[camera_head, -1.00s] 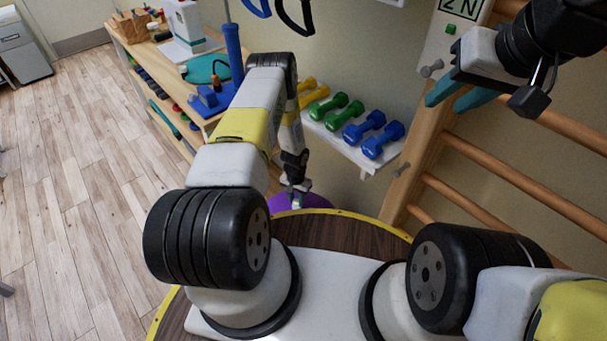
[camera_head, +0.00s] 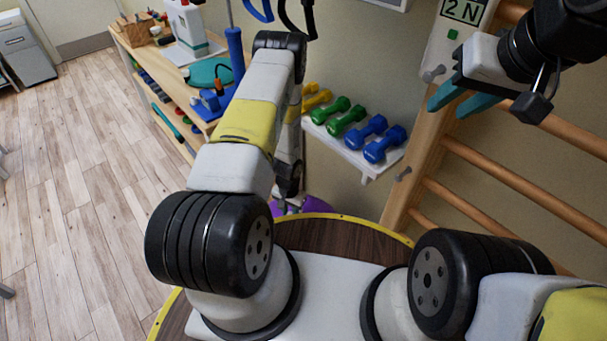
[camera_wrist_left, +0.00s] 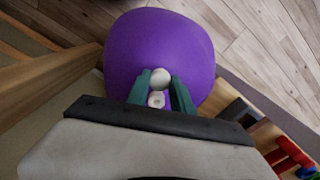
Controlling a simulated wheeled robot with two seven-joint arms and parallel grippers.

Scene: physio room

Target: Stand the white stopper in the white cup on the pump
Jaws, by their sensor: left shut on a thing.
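In the left wrist view my left gripper (camera_wrist_left: 160,84) has its green fingers shut on the white stopper (camera_wrist_left: 161,77), whose rounded end shows between the fingertips. A small pale ring-shaped part shows between the fingers nearer the palm. In the head view this gripper is mostly hidden by my own arm, low near the purple ball. My right gripper (camera_head: 452,106) is at the upper right with its teal fingers apart and empty. A blue pump-like device (camera_head: 235,60) with an upright cylinder stands at the wooden bench's near end. I cannot make out the white cup on it.
A purple ball (camera_wrist_left: 155,40) lies behind the stopper in the left wrist view. A wall shelf (camera_head: 345,145) holds several dumbbells. Wooden wall bars (camera_head: 490,170) stand at the right. A white bottle (camera_head: 187,28) is on the wooden bench (camera_head: 140,58). Open floor lies at the left.

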